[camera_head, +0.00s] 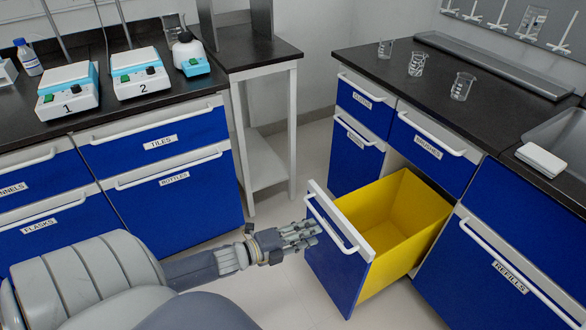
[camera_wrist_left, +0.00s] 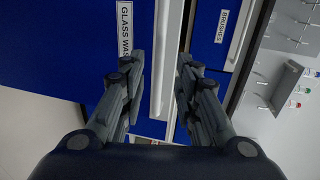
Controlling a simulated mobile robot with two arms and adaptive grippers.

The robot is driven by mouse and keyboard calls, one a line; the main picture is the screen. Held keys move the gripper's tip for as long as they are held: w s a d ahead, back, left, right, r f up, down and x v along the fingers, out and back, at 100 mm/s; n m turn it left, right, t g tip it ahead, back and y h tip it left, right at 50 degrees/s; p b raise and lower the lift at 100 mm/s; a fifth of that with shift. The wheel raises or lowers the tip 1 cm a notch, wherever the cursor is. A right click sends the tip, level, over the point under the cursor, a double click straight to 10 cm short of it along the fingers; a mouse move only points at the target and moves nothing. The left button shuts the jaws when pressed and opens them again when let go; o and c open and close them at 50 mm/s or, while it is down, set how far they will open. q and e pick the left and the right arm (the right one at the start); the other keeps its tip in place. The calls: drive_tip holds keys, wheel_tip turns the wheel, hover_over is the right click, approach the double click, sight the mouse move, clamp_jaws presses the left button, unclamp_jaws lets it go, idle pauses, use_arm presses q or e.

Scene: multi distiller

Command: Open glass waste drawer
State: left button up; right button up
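The glass waste drawer is pulled out, its blue front (camera_head: 335,265) standing well clear of the cabinet and its yellow inside (camera_head: 395,235) showing empty. Its white bar handle (camera_head: 340,228) runs along the upper front. My left gripper (camera_head: 312,234) is at the drawer front, close to the handle. In the left wrist view the two fingers (camera_wrist_left: 160,80) are apart, one on each side of the white handle (camera_wrist_left: 166,50), with a gap around it. The partly covered "GLASS WAS…" label (camera_wrist_left: 125,32) shows there too. My right gripper is not in view.
Black-topped counters with blue drawers stand left (camera_head: 160,140) and right (camera_head: 410,110). Beakers (camera_head: 416,64) stand on the right counter. A white-legged side table (camera_head: 262,52) stands between the counters. Light floor (camera_head: 395,308) is free in front of the open drawer.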

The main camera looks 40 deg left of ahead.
use_arm(q)
drive_tip(key=shift+v, duration=2.4)
drive_tip(key=shift+d, duration=0.1)
